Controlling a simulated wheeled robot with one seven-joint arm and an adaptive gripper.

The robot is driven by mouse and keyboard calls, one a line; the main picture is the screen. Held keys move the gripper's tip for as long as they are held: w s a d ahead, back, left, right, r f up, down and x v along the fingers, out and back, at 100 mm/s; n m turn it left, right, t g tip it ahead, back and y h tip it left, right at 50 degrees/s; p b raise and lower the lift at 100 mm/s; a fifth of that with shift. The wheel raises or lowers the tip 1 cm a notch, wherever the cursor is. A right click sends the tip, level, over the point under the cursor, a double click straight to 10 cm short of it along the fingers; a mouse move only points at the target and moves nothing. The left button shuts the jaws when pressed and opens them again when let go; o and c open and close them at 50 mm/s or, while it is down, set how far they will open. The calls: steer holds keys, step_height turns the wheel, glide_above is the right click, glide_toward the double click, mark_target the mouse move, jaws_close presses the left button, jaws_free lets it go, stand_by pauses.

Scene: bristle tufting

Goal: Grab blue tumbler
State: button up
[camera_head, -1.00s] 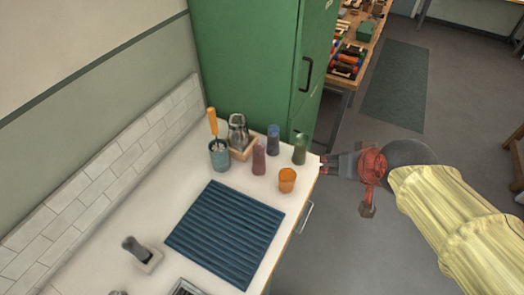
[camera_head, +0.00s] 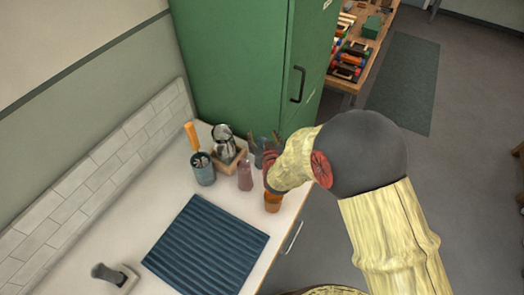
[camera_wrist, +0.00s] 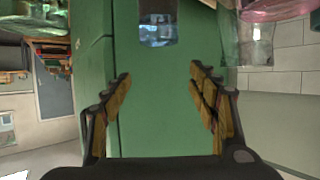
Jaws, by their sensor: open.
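The blue tumbler (camera_head: 259,158) stands near the back of the white counter, partly hidden by my gripper in the head view. In the wrist view, which looks upside down, the blue tumbler (camera_wrist: 157,25) is see-through, at the top centre and cut off by the frame edge. My gripper (camera_wrist: 160,78) is open and empty, with its two fingers spread. The tumbler lines up with the gap, beyond the fingertips. In the head view my gripper (camera_head: 264,141) is at the tumbler; contact cannot be told.
A pink tumbler (camera_head: 245,176) stands close left of the blue one. An orange cup (camera_head: 272,203) is in front, near the counter edge. A utensil holder (camera_head: 203,170), a tray with a metal jug (camera_head: 223,143) and a green cabinet (camera_head: 230,65) are close by. A dark ribbed mat (camera_head: 205,245) lies left.

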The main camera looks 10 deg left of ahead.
mark_target(260, 139)
step_height(260, 139, down, 7)
steer(key=shift+r+b, duration=0.15)
steer(key=shift+b, duration=0.35)
steer(key=shift+w+a, duration=0.15)
steer(key=shift+w, duration=0.3)
steer(key=shift+b+x, duration=0.5)
steer(key=shift+x, duration=2.65)
steer(key=shift+r, duration=0.1)
steer(key=shift+c, duration=1)
jaws_close()
